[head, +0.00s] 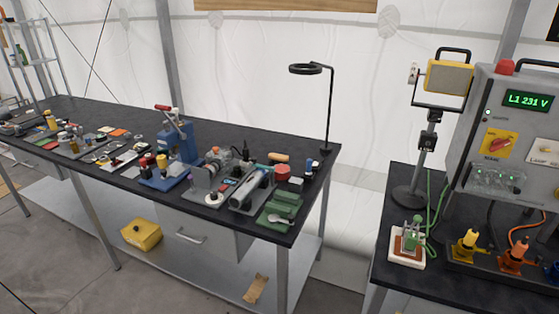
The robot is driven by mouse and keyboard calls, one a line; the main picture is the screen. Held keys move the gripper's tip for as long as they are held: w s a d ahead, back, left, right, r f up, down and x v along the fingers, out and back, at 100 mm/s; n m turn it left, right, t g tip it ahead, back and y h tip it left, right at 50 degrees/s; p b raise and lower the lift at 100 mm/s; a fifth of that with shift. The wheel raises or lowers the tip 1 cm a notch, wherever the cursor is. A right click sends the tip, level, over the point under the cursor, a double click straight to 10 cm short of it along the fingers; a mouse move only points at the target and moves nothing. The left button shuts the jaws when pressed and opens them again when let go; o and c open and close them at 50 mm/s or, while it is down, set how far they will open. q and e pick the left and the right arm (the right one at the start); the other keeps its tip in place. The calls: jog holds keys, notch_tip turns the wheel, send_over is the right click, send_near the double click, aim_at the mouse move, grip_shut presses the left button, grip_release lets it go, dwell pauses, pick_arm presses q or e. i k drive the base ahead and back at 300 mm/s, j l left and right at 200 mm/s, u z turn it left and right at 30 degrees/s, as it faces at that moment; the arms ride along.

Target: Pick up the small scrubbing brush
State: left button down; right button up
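No thing in the head view can be told for certain as the small scrubbing brush; items on the long dark bench are small and crowded. A small tan, wooden-looking oblong (278,157) lies near the back right of that bench, behind a red round object (282,172). It may be the brush, but its bristles cannot be made out. Neither my left nor my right gripper is in view.
The long bench (235,143) is crowded along its front, with clear room along its back. A ring lamp (306,69) stands at its right end. A gap separates it from the right bench (405,178), which bears a grey control box (483,120). A yellow box (142,234) sits on the lower shelf.

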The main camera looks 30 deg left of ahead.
aim_at(274, 156)
jog(key=i+j+u, duration=0.15)
jog(key=i+j, duration=0.55)
jog(key=j, duration=0.1)
